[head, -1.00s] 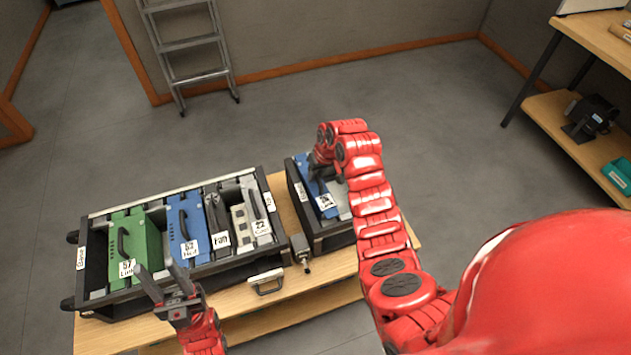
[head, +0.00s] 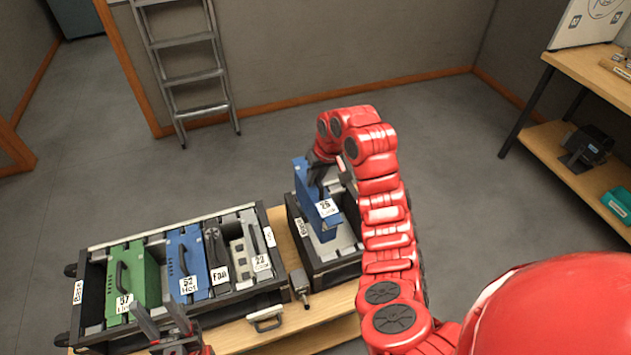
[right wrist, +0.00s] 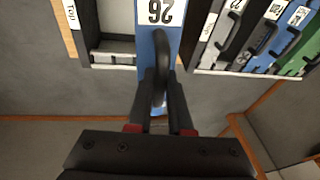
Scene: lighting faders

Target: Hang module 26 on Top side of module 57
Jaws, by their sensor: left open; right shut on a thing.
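Module 26 (head: 325,224) is blue with a dark handle and a white label. My right gripper (right wrist: 160,90) is shut on its handle and holds it upright, partly raised out of the small dark case (head: 295,238). The module's blue face also shows in the right wrist view (right wrist: 144,42). Module 57 (head: 151,275) is green and sits at the left in the large dark case (head: 179,227), with an empty gap to its left. My left gripper (head: 157,310) is open and empty in front of module 57. My right arm hides part of the small case.
Blue module 52 (head: 192,262), a fan module (head: 217,262) and module 22 (head: 258,245) stand right of module 57. A grey latch device (head: 301,284) sits between the cases on the wooden table (head: 279,222). A ladder (head: 188,76) leans behind; a shelf (head: 545,142) stands right.

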